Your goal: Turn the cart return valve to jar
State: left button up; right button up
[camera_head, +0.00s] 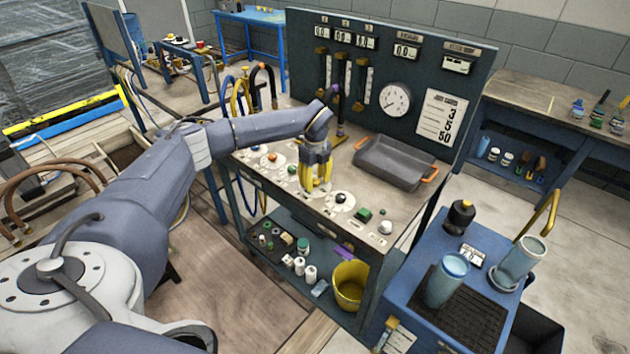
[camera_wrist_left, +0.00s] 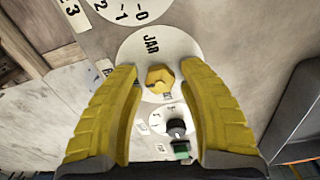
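The cart return valve appears to be a yellow faceted knob (camera_wrist_left: 160,79) on a round white dial plate (camera_wrist_left: 128,50) marked JAR, seen in the left wrist view. The word JAR is on the plate's upper side; other lettering is partly hidden by my fingers. My left gripper (camera_head: 316,186) is over the bench top in the head view, pointing down. In the left wrist view its two yellow fingers stand apart on either side of the knob, with gaps visible. The knob is hidden behind the gripper in the head view. My right gripper is not in view.
A black knob on a dial (camera_head: 341,198), a green block (camera_head: 364,214) and a white knob (camera_head: 385,227) lie right of the gripper. A grey tray (camera_head: 397,162) stands behind. The gauge panel (camera_head: 420,85) rises at the back. A blue cart (camera_head: 405,300) carries jars.

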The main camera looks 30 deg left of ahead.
pick_arm(q)
grip_shut()
jog(key=m, duration=0.4)
jog(key=shift+m, duration=0.3)
jog(key=m, duration=0.4)
jog(key=shift+m, duration=0.3)
jog(key=m, duration=0.4)
jog(key=shift+m, duration=2.4)
